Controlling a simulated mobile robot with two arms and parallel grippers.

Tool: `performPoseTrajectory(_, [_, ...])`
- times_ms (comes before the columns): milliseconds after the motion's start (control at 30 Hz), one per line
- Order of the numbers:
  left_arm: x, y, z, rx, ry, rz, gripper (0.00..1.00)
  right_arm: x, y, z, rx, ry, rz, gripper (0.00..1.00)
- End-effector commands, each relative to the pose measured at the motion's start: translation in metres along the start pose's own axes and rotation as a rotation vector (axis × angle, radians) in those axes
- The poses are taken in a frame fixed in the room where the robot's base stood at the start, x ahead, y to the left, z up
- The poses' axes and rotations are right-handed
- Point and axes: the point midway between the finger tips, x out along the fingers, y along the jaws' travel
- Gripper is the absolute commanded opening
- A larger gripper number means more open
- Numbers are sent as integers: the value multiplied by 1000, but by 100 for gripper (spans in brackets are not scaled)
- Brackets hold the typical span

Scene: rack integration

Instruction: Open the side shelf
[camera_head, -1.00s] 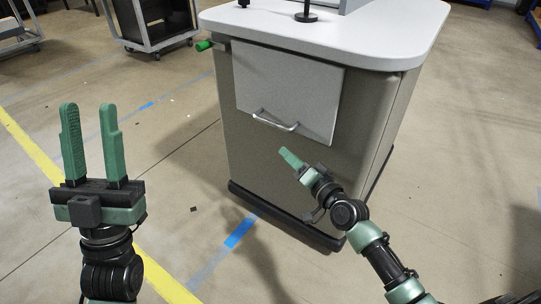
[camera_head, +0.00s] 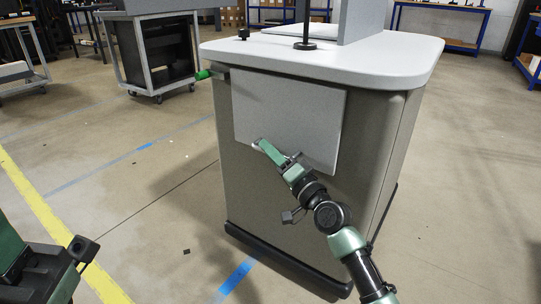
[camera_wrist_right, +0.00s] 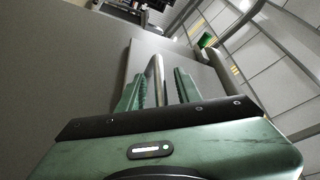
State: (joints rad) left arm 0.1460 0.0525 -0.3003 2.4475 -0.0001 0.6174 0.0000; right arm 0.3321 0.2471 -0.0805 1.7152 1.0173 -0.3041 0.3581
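The side shelf is a light grey flap panel (camera_head: 287,112) on the side of the grey cabinet (camera_head: 240,195), and it lies flat against it. Its metal bar handle (camera_wrist_right: 156,80) runs between the two green fingers of my right gripper (camera_wrist_right: 158,75) in the right wrist view. The fingers are open around the bar, with a narrow gap on each side. In the head view my right gripper (camera_head: 268,148) is at the panel's lower edge and hides most of the handle. My left gripper is only partly in view at the lower left edge; its fingertips are cut off.
The cabinet's white top (camera_head: 330,58) overhangs the panel and carries a black post (camera_head: 306,25). A green knob (camera_head: 203,75) sticks out at the cabinet's left. A wheeled cart (camera_head: 163,58) stands behind at the left.

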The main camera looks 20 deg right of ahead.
Motion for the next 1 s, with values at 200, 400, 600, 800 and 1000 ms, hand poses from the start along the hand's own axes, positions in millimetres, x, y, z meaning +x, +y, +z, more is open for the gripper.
performPoseTrajectory(200, [0,0,0,0,2,0,36,3,0,0,0,-1,1,34])
performPoseTrajectory(400, [0,0,0,0,2,0,36,2,0,0,-1,-1,1,0])
performPoseTrajectory(600, [0,0,0,0,1,0,36,2,0,0,-1,-1,1,0])
performPoseTrajectory(800, [0,0,0,0,1,0,36,2,1,0,-1,-1,2,0])
performPoseTrajectory(1000, [0,0,0,0,1,0,36,2,1,1,-1,-1,2,0])
